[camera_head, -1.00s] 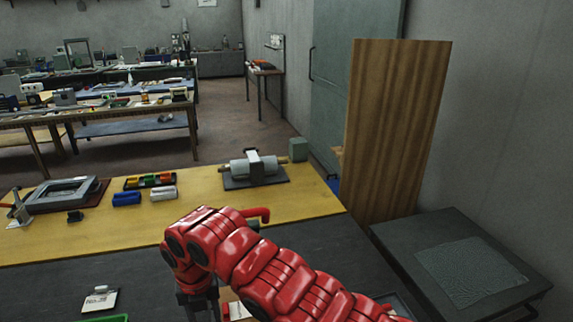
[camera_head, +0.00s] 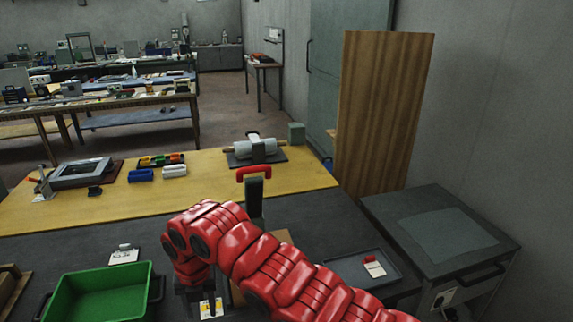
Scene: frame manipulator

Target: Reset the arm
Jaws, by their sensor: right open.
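My red right arm comes in from the lower right and bends at its wrist over the dark bench. Its right gripper (camera_head: 202,303) points down from the wrist, near the bottom edge. It is open, and its fingers are partly hidden and dark. A small white and yellow card (camera_head: 211,308) shows right by the fingers; I cannot tell whether they touch. My left gripper is not in view.
A green bin (camera_head: 97,292) stands left of the gripper, with a white tag (camera_head: 124,254) behind it. A red-handled tool (camera_head: 254,173) stands upright behind the arm. A grey tray (camera_head: 385,283) lies to the right. A roller device (camera_head: 256,150) sits on the yellow bench top (camera_head: 215,190).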

